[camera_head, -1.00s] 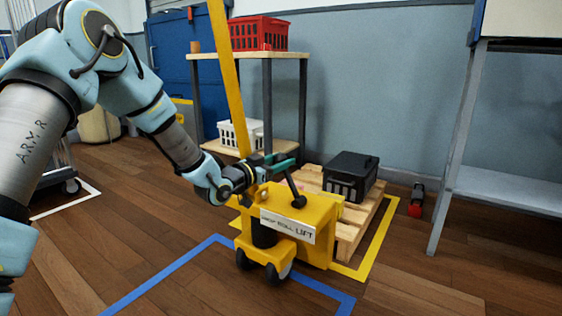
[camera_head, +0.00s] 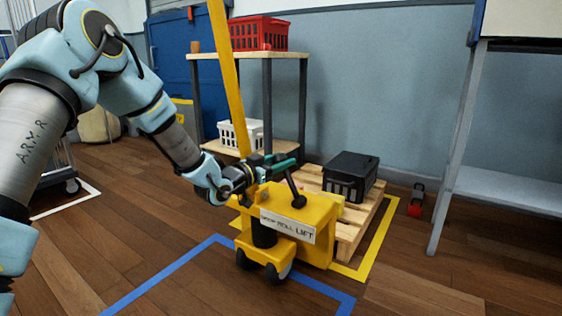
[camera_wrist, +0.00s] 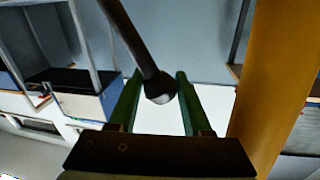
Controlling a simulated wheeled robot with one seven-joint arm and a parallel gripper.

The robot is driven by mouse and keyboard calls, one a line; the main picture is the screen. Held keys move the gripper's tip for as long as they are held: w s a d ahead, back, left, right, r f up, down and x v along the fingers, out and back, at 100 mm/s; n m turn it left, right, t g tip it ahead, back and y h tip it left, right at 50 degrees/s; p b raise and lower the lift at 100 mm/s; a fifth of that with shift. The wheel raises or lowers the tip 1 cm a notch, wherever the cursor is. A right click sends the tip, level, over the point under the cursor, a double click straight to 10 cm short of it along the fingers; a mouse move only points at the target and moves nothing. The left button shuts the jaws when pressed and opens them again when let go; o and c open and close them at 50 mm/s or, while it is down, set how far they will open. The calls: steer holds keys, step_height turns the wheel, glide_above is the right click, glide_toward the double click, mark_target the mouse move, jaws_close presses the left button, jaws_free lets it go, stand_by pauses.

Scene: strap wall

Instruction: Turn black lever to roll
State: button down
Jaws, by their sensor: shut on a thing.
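The black lever (camera_head: 293,185) stands on top of the yellow pallet jack body (camera_head: 318,211). It leans up and to the left from its round black pivot. A white label plate (camera_head: 288,226) on the body reads DROP, ROLL, LIFT from left to right. My gripper (camera_head: 285,161), with green fingers, is shut on the lever's upper end. In the wrist view, the lever (camera_wrist: 137,45) comes down from the top, and its round dark end lies between the two green fingers of my gripper (camera_wrist: 160,92).
The jack's tall yellow handle (camera_head: 228,80) rises close beside my gripper and also shows in the wrist view (camera_wrist: 277,80). A wooden pallet (camera_head: 352,225) bears a black crate (camera_head: 350,177). A shelf (camera_head: 268,55) stands behind. Floor at front right is clear.

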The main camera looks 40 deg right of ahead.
steer(key=s+d+r+m, duration=0.1)
steer(key=s+m, duration=0.3)
steer(key=s, duration=0.2)
steer(key=shift+d+r+y, duration=0.25)
steer(key=shift+d+y, duration=0.05)
steer(key=shift+y, duration=0.1)
steer(key=c, duration=0.6)
jaws_free()
steer(key=a+p, duration=0.1)
steer(key=a, duration=0.2)
steer(key=a+p, duration=0.1)
steer(key=a, duration=0.3)
steer(key=s+a+p, duration=0.1)
steer(key=a+p, duration=0.1)
steer(key=a, duration=0.1)
steer(key=shift+s+a+r, duration=0.1)
steer(key=shift+a+r, duration=0.2)
steer(key=shift+a, duration=0.1)
